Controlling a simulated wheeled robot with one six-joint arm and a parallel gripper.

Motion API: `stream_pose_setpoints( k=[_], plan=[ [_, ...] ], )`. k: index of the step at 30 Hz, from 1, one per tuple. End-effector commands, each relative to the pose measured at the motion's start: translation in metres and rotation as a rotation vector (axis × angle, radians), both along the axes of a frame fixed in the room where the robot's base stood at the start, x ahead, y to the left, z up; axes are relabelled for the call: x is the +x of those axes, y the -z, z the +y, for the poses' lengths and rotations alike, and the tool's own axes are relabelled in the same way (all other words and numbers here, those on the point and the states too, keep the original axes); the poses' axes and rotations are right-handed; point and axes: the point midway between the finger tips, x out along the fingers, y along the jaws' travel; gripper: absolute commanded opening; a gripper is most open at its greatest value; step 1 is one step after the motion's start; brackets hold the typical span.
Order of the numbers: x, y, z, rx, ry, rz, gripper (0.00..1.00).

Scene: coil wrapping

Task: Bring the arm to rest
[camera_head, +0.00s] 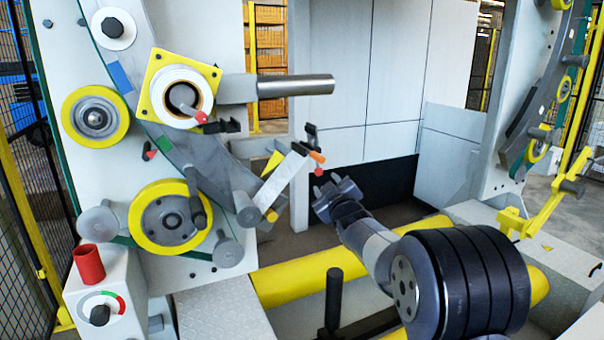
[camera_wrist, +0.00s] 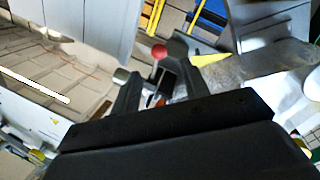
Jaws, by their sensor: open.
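My gripper (camera_head: 330,196) is raised in the gap between the machine's two white panels, in the middle of the head view. Its jaws are apart with nothing seen held between them. In the wrist view my gripper (camera_wrist: 152,88) shows as two dark fingers with a gap between. A red knob (camera_wrist: 159,51) lies just beyond the fingertips there. In the head view, my gripper is right of and slightly below a pale angled bracket (camera_head: 286,180) with a red tip. It looks apart from that bracket, though depth is hard to judge. My arm runs down to the lower right.
The left panel (camera_head: 70,150) carries yellow rollers (camera_head: 95,117), a grey curved ring and a metal shaft (camera_head: 296,86) jutting right. Yellow bars (camera_head: 290,282) cross below my arm. A red cup (camera_head: 88,264) stands at lower left. A matching panel (camera_head: 505,110) stands at right.

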Motion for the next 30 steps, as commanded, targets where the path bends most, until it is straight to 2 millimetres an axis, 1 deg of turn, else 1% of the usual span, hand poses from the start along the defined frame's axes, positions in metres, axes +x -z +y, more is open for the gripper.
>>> stream_pose_setpoints(
  k=[1,9,16,22,30],
  plan=[
    [0.007,-0.001,0.002,0.000,-0.001,0.001,0.43],
    [0.047,-0.003,0.008,-0.001,-0.001,-0.001,0.43],
    [0.074,-0.004,0.013,0.000,0.000,0.000,0.43],
    [0.088,-0.004,0.015,-0.001,0.000,-0.002,0.43],
    [0.092,-0.003,0.015,-0.004,0.000,-0.002,0.43]
  ],
)
